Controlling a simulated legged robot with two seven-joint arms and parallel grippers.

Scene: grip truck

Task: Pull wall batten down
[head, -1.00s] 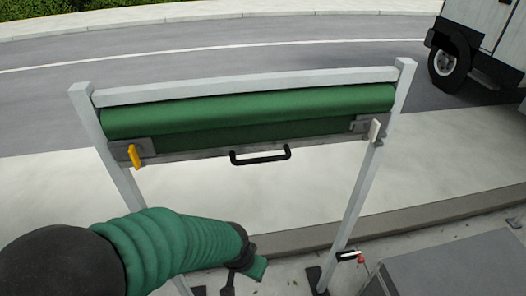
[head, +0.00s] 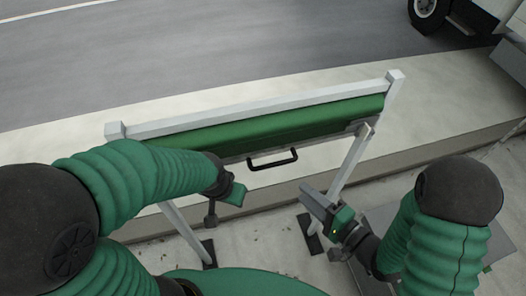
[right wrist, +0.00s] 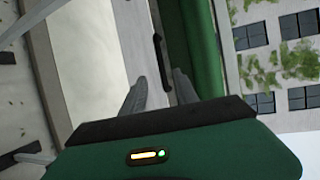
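The green rolled sheet (head: 280,124) hangs under the top bar of a pale frame. The grey wall batten (head: 345,133) runs along its lower edge, with a black handle (head: 272,158) at its middle. My right gripper (head: 309,191) is below and right of the handle, apart from it. In the right wrist view my right gripper (right wrist: 159,77) is open, its two fingers spread with nothing between them. The black handle (right wrist: 158,52) shows beyond the fingertips there. My left gripper (head: 236,194) is left of the handle and below the batten; its fingers cannot be made out.
The pale frame's right post (head: 350,160) stands close to my right gripper. My left arm hides the batten's left end. A grey box lies under my right arm. A road (head: 200,60) and a truck (head: 490,22) are behind the frame.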

